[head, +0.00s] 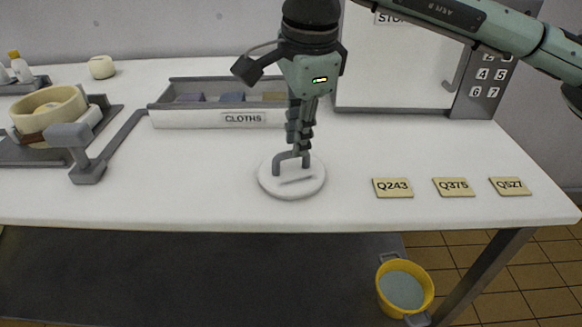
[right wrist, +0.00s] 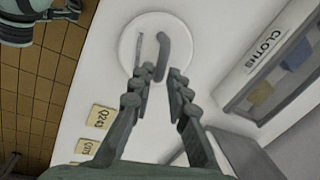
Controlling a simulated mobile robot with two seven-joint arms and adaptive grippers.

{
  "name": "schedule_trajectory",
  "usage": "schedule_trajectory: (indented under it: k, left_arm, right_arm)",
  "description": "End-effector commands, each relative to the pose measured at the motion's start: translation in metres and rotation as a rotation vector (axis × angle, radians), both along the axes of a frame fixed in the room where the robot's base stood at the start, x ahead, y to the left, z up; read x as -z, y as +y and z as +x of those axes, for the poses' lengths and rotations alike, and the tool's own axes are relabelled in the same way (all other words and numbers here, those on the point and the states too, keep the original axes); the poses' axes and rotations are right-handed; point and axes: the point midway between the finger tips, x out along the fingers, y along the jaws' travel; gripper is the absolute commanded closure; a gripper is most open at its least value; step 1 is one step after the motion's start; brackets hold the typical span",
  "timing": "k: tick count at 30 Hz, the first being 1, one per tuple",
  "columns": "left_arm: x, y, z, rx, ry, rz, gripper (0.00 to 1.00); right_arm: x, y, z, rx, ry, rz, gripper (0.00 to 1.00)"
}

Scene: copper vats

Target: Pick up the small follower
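The small follower, a white round disc (head: 275,186) with a grey bent handle on top, lies flat on the white worktop. It also shows in the right wrist view (right wrist: 183,27). My right gripper (head: 301,150) points down over it, fingertips at the handle. In the right wrist view my right gripper's fingertips (right wrist: 161,73) are apart, with the near end of the handle appearing between them. I cannot tell whether either finger touches the handle. My left gripper is not in view.
Behind stands a grey tray labelled CLOTHS (head: 180,119). At left are a cream ring-shaped vessel (head: 60,118) and a grey lever (head: 88,172). Tags Q243 (head: 393,188), Q375 (head: 454,187) and Q527 (head: 510,187) lie right. A yellow bucket (head: 424,303) stands on the floor.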

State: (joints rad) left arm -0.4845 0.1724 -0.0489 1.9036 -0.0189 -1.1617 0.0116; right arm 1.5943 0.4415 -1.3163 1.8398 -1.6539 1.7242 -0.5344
Motion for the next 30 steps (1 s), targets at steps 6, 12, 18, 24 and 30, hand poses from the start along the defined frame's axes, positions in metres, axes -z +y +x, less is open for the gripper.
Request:
schedule_trajectory:
  k: [6,12,18,24,30]
  left_arm:
    - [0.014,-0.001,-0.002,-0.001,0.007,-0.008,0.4]
    - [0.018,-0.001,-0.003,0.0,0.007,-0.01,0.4]
    - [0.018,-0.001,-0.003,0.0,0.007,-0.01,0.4]
    - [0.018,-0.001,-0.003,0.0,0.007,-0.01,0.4]
    - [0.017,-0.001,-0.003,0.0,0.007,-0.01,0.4]
  right_arm:
    - [0.032,0.004,0.006,-0.001,0.004,0.0,0.84]
    - [0.043,0.004,0.008,-0.003,0.003,0.002,0.84]
    - [0.043,0.005,0.008,-0.003,0.002,0.002,0.9]
    - [0.042,0.005,0.008,-0.003,0.002,0.002,1.0]
    - [0.042,0.005,0.008,-0.003,0.002,0.003,1.0]
